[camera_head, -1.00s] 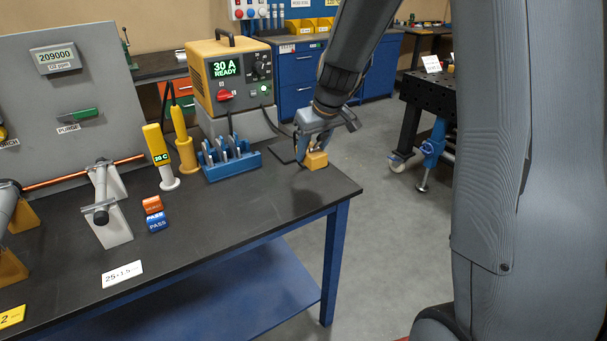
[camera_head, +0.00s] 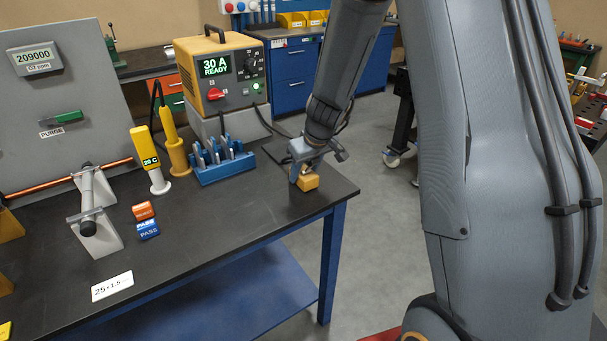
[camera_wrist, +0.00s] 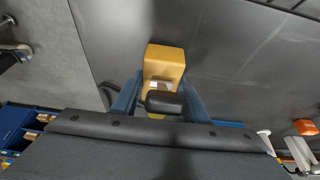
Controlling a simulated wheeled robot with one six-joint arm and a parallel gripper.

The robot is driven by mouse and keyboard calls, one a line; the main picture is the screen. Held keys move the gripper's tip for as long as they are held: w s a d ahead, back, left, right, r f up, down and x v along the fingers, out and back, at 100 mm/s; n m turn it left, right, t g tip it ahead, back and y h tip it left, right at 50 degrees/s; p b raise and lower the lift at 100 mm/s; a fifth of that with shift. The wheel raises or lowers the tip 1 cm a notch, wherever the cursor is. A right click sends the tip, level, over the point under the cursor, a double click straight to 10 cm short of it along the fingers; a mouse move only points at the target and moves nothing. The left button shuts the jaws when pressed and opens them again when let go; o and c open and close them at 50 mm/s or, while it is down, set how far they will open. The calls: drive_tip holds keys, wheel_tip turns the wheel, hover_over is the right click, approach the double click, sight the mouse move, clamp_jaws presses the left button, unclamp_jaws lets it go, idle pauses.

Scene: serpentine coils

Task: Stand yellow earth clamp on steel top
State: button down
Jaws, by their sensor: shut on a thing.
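The yellow earth clamp (camera_head: 308,182) is a small yellow-orange block at the right end of the dark bench top (camera_head: 262,208), near its front right corner. My gripper (camera_head: 305,173) is shut on it from above. In the wrist view the clamp (camera_wrist: 165,62) sits between the two blue fingers (camera_wrist: 160,100), with a dark rounded part in front of it. Its lower side is hidden, so I cannot tell whether it touches the bench top.
A yellow welding power source (camera_head: 224,75) stands at the back, with a blue tool rack (camera_head: 222,165) before it. A black perforated table (camera_head: 402,115) is partly hidden behind my arm. The front of the bench top near the clamp is clear.

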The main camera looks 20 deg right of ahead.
drive_tip(key=shift+w+f, duration=0.1)
drive_tip(key=shift+f, duration=0.2)
drive_tip(key=shift+f, duration=0.1)
drive_tip(key=c, duration=1)
unclamp_jaws()
drive_tip(key=shift+c, duration=0.2)
drive_tip(key=b+v, duration=0.1)
drive_tip(key=v, duration=1.1)
